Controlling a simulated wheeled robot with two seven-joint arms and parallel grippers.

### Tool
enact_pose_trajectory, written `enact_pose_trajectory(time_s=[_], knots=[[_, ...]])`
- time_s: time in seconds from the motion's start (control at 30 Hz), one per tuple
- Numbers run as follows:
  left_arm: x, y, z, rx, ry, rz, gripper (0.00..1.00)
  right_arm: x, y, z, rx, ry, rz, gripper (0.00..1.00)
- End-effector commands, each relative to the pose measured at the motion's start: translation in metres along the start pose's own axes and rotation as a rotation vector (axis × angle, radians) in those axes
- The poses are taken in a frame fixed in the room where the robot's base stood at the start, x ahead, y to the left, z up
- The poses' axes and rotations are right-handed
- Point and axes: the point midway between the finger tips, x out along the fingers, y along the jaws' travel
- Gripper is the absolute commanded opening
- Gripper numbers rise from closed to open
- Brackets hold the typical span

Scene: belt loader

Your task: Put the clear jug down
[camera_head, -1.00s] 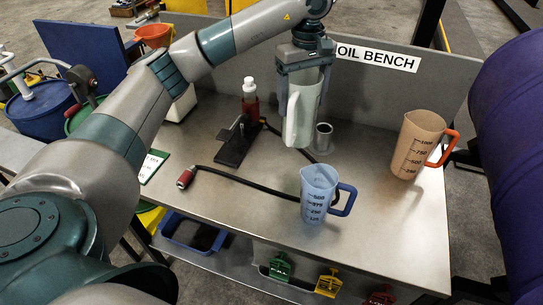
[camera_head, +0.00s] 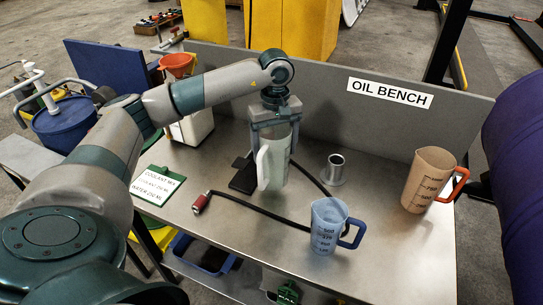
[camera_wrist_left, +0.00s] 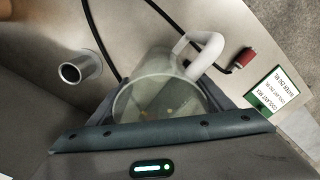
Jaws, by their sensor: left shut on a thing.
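The clear jug (camera_head: 273,168), pale and see-through with a white handle, is upright in my left gripper (camera_head: 275,128) over the middle of the oil bench (camera_head: 400,252). The fingers close on its upper body from both sides. Its base is close to the bench top; I cannot tell whether it touches. In the left wrist view I look down into the open jug (camera_wrist_left: 158,98) between the fingers, with its handle toward the upper right. My right gripper is not in view.
A blue-handled jug (camera_head: 328,228) stands in front to the right, an orange-handled jug (camera_head: 425,182) farther right. A metal cup (camera_head: 334,170) stands nearby. A black hose with a red end (camera_head: 201,203) curves around the held jug. A green-edged card (camera_head: 158,187) lies left.

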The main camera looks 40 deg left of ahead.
Motion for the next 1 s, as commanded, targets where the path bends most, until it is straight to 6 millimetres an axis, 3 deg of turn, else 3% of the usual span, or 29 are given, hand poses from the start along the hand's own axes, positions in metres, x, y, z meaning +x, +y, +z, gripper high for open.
enact_pose_trajectory(time_s=[0.5, 0.83, 1.0], knots=[[0.007, -0.008, -0.004, 0.001, 0.0, 0.0, 0.49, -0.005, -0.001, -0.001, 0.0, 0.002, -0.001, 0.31], [0.041, -0.008, -0.004, 0.0, -0.002, -0.002, 0.49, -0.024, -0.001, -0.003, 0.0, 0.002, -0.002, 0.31], [0.046, -0.007, -0.005, 0.001, 0.001, 0.001, 0.49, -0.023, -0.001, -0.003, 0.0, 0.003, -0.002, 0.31]])
